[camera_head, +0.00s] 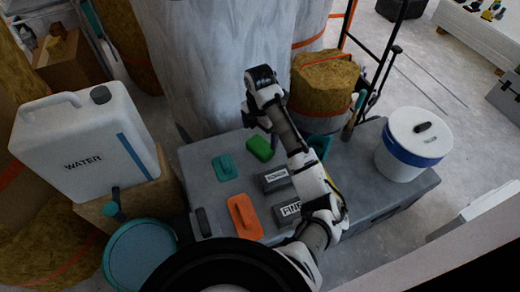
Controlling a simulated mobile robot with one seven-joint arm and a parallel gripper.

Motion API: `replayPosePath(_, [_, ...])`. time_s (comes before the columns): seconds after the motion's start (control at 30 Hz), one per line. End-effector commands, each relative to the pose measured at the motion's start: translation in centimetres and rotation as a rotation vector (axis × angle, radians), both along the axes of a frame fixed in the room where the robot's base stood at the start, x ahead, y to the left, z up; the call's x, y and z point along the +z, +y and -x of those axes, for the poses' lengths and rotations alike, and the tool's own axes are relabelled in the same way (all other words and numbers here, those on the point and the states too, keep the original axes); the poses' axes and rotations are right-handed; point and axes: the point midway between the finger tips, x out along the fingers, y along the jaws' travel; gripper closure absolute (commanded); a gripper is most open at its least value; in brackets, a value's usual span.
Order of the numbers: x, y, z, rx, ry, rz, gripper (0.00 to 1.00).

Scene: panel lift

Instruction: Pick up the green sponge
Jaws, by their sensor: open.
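The green sponge (260,148) lies on top of the grey chest (205,158), near its far edge and left of my arm. It looks like a small bright green block. My gripper (254,123) is at the far end of my arm, just beyond and above the sponge in the picture. It appears small and dark, is open, and has nothing visible in it. The sponge looks apart from it, though the exact height gap is hard to tell.
A teal float (225,168), an orange float (244,216) and two labelled dark boxes (276,179) (288,210) share the chest top. A white bucket (415,140) stands on the right. A wrapped column rises behind; a water canister (82,145) stands left.

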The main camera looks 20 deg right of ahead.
Motion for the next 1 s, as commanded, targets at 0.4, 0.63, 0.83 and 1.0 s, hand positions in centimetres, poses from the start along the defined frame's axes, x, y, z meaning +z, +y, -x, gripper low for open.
replayPosePath(0.4, [-4.2, -0.2, 0.4, -0.003, 0.001, 0.000, 0.00])
replayPosePath(0.63, [-6.6, -0.2, 0.4, -0.001, -0.001, 0.002, 0.00])
replayPosePath(0.83, [-6.7, -0.2, 0.4, -0.001, -0.001, 0.002, 0.00])
replayPosePath(1.0, [-6.7, -0.2, 0.4, -0.001, -0.001, 0.002, 0.20])
